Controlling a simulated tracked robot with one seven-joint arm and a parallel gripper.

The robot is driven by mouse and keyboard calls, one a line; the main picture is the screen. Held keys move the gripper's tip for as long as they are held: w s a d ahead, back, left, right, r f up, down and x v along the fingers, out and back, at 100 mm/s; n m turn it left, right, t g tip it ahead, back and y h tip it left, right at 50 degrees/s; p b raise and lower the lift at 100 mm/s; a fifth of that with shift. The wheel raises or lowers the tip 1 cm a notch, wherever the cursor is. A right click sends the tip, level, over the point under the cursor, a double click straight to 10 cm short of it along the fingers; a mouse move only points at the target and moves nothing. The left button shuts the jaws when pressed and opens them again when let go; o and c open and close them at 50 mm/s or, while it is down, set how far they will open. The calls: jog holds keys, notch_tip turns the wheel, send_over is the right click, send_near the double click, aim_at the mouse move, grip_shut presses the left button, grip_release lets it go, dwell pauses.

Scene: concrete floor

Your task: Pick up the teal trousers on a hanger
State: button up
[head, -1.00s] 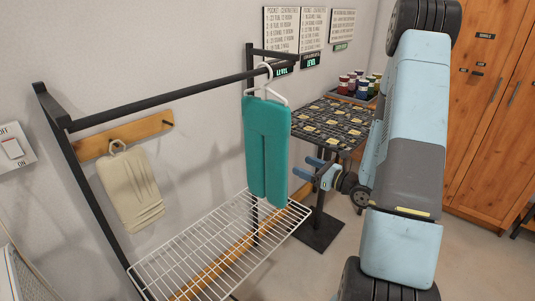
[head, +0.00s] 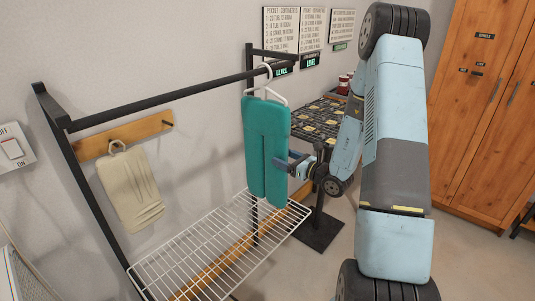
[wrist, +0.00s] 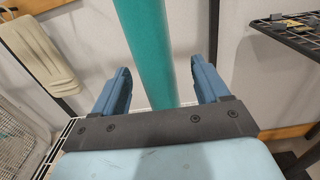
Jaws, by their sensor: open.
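The teal trousers (head: 267,150) hang on a white hanger (head: 265,93) from the black rail of a rack. In the wrist view a trouser leg (wrist: 149,60) runs down between the two blue fingers of my gripper (wrist: 160,85), with a gap on each side. My gripper (head: 285,163) is open at the right edge of the trousers in the head view, about halfway down them. One finger shows in front of the cloth there; the other is mostly hidden.
The black rail (head: 165,103) and white wire shelf (head: 215,245) belong to the rack. A beige cloth (head: 130,187) hangs from a wooden wall strip at the left. A black grid-topped table (head: 320,120) stands behind my arm. Wooden cabinets (head: 485,110) are at the right.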

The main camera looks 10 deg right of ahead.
aim_at(277, 155)
jog(key=x, duration=0.4)
jog(key=shift+w+f, duration=0.1)
jog(key=shift+f, duration=0.05)
jog(key=shift+c, duration=0.3)
grip_shut()
dwell(0.3)
